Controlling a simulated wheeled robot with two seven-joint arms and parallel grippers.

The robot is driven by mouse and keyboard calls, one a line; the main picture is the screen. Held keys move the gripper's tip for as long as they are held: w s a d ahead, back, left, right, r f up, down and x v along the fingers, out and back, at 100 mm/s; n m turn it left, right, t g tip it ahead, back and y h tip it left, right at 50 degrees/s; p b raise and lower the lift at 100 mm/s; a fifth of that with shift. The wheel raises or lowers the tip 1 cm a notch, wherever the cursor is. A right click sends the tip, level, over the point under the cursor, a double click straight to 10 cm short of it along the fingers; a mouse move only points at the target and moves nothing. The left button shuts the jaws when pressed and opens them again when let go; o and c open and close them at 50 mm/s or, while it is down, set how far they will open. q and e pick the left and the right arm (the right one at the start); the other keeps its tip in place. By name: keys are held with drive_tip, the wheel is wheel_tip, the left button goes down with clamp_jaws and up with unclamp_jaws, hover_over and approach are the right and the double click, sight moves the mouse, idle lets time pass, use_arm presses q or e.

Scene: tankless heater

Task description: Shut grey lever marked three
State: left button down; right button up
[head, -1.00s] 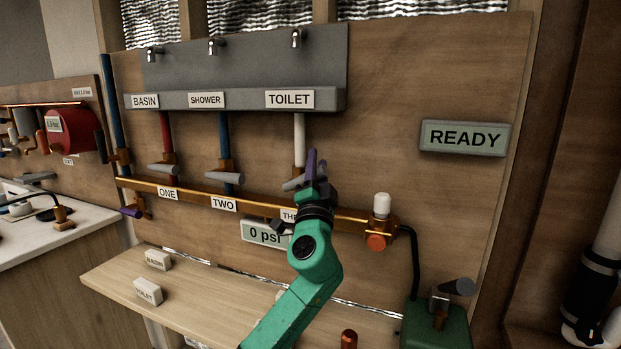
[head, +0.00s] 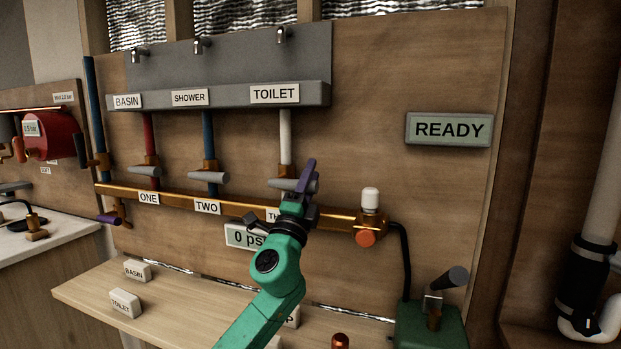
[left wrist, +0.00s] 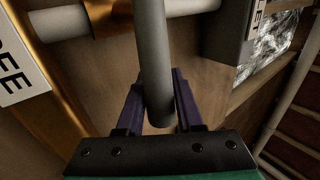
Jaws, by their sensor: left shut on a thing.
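The grey lever marked three (head: 282,184) sits on the white pipe below the TOILET sign, lying across the pipe. Its label (head: 273,214) is partly hidden by my arm; the end of it shows in the left wrist view (left wrist: 18,68). My left gripper (head: 307,178), with purple fingers, is at the right end of this lever. In the left wrist view the grey lever (left wrist: 153,65) runs between the two fingers (left wrist: 158,100), and the gripper is shut on it. My right gripper is not in view.
Grey levers one (head: 145,170) and two (head: 208,177) lie left along the copper manifold (head: 180,198). A white-capped valve (head: 370,200) is to the right. A READY sign (head: 449,130) is on the board. The wooden shelf (head: 90,290) below holds small labelled blocks.

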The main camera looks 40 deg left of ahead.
use_arm(q)
drive_tip(key=shift+f, duration=0.15)
drive_tip(key=c, duration=0.6)
unclamp_jaws()
drive_tip(key=shift+o, duration=0.2)
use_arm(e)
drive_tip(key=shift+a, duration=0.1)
use_arm(q)
drive_tip(key=b+v, duration=0.4)
drive_tip(key=v, duration=1)
drive_tip(key=shift+s, duration=0.2)
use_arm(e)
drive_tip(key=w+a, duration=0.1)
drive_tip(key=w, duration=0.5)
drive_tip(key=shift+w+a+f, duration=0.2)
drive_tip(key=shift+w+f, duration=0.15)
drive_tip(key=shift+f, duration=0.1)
use_arm(q)
drive_tip(key=shift+d+f, duration=0.1)
